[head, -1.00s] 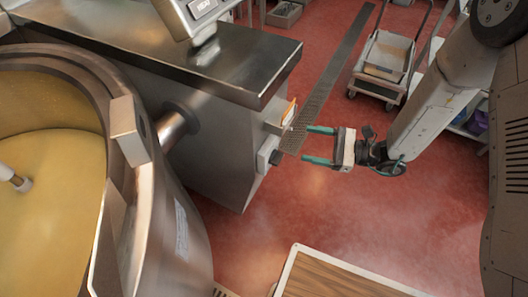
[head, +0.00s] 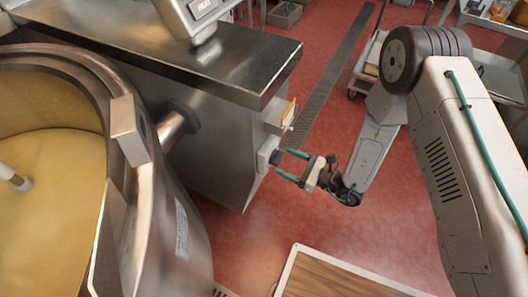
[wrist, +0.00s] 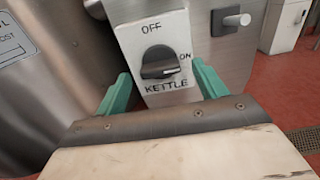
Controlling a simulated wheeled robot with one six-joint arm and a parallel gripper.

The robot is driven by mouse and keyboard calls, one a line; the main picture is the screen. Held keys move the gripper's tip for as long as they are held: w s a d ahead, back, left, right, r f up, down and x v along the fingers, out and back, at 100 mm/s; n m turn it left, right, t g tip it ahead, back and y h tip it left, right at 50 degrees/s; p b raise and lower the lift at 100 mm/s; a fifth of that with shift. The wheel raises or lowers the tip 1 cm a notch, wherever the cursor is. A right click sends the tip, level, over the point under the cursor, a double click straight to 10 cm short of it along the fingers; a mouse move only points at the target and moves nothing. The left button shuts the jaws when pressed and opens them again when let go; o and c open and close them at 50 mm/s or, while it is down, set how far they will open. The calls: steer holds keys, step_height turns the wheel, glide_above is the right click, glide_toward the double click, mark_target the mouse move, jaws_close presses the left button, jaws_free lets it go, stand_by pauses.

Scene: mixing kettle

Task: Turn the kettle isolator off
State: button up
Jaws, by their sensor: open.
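The kettle isolator (wrist: 155,52) is a pale box with a dark rotary knob (wrist: 159,64), marked OFF above, ON at the right and KETTLE below. The knob's handle lies roughly crosswise, towards ON. In the head view the isolator (head: 266,153) sits on the side of the steel cabinet. My gripper (head: 284,163) is open, its green fingers pointing at the isolator. In the wrist view the fingers (wrist: 160,88) stand either side of the knob and a little nearer the camera. They appear apart from the knob.
The big kettle (head: 185,240) with yellow contents stands at the left. Another fitting with a metal lever (wrist: 236,20) is right of the isolator. A wooden-topped board (head: 340,280) is at the bottom. Red floor (head: 240,245) lies open beside the cabinet.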

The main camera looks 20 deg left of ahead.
mark_target(277, 158)
steer(key=shift+w+a, duration=0.1)
steer(key=shift+a, duration=0.5)
steer(key=shift+a, duration=0.1)
steer(key=shift+a, duration=0.45)
steer(key=c, duration=1)
steer(key=shift+o, duration=0.2)
steer(key=n, duration=1.7)
steer(key=shift+f+n, duration=0.15)
steer(key=shift+n, duration=0.25)
steer(key=o, duration=1)
